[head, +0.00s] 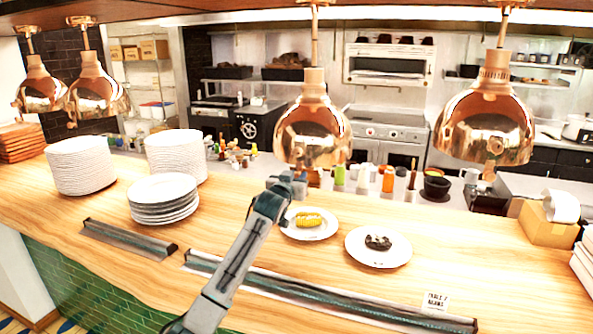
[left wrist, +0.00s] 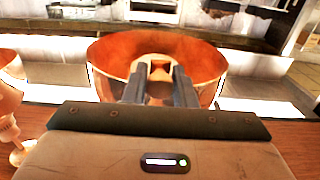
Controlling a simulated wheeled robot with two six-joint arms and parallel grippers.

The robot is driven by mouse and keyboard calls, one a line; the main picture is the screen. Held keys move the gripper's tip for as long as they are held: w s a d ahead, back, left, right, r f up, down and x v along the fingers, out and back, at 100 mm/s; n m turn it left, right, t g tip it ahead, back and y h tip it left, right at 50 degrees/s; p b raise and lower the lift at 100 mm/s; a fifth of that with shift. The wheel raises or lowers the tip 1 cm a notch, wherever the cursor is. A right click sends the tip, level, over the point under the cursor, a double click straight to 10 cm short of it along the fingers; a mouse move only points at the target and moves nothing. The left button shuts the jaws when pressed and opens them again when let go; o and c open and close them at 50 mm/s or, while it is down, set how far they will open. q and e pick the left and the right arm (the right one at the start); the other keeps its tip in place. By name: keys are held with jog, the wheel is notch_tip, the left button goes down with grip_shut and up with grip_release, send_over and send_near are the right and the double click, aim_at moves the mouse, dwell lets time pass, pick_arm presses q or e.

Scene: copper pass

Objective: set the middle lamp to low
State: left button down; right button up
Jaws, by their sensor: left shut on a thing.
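The middle lamp (head: 313,125) is a shiny copper dome hanging over the wooden counter; its copper shade (left wrist: 105,55) also fills the middle of the left wrist view. My left gripper (head: 297,178) is at the lower front of this lamp. In the left wrist view its two dark fingers point into the shade and are shut on a small copper knob (left wrist: 160,68) between them. In the head view the gripper hides the knob, so its setting cannot be read. My right gripper is not in view.
Another copper lamp (head: 487,120) hangs to the right and two more (head: 95,92) to the left. Below are a plate with corn (head: 310,235) and a plate with dark food (head: 378,265). Plate stacks (head: 80,165) stand left. A card (head: 435,302) stands in front.

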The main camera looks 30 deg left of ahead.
pick_arm(q)
jog(key=shift+f, duration=0.6)
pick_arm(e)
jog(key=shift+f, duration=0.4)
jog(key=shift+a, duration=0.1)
pick_arm(q)
jog(key=c, duration=1.5)
grip_release()
jog(key=shift+c, duration=0.2)
jog(key=shift+o, duration=1.4)
jog(key=shift+r, duration=0.1)
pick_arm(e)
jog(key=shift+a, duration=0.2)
